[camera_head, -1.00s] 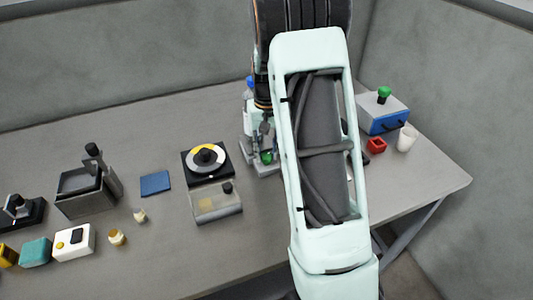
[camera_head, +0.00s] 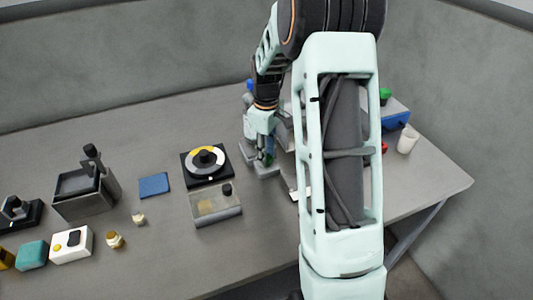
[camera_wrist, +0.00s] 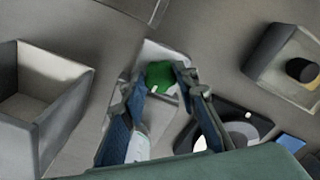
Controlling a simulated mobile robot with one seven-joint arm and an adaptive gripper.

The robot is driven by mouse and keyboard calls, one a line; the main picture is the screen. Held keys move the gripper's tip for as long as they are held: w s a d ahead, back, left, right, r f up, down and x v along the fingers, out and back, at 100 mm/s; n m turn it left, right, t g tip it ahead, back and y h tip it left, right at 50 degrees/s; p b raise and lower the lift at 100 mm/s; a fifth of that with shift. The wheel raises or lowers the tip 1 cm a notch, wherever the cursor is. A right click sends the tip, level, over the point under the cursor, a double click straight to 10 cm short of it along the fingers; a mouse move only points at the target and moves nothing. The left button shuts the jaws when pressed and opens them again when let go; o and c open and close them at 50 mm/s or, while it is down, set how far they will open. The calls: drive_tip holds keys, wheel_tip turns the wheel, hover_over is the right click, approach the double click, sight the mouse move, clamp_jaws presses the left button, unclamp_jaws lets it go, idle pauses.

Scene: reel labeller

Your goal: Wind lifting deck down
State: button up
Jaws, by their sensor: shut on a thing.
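A small grey stand (camera_head: 266,171) on the table, which I take to be the lifting deck, is mostly hidden by my wrist in the head view. It has a green knob (camera_head: 269,158) low at its front. In the wrist view the green knob (camera_wrist: 160,75) lies between the tips of my two blue-padded fingers, over a pale grey base (camera_wrist: 157,50). My gripper (camera_wrist: 158,80) is shut on the green knob. In the head view my gripper (camera_head: 262,146) points down at the stand. The deck's height is not clear.
A black plate with a yellow-and-white disc (camera_head: 207,159) and a clear-lidded box (camera_head: 217,205) stand close to the left. An open grey box (camera_wrist: 62,125) is beside my gripper in the wrist view. A white cup (camera_head: 407,140) stands at the right. The front middle table is clear.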

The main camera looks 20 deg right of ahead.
drive_tip(key=shift+w+r+n, duration=0.1)
drive_tip(key=shift+n, duration=0.6)
drive_tip(key=shift+c, duration=0.2)
drive_tip(key=o, duration=1.2)
drive_tip(key=shift+c, duration=0.2)
wheel_tip(320, 180, up, 12)
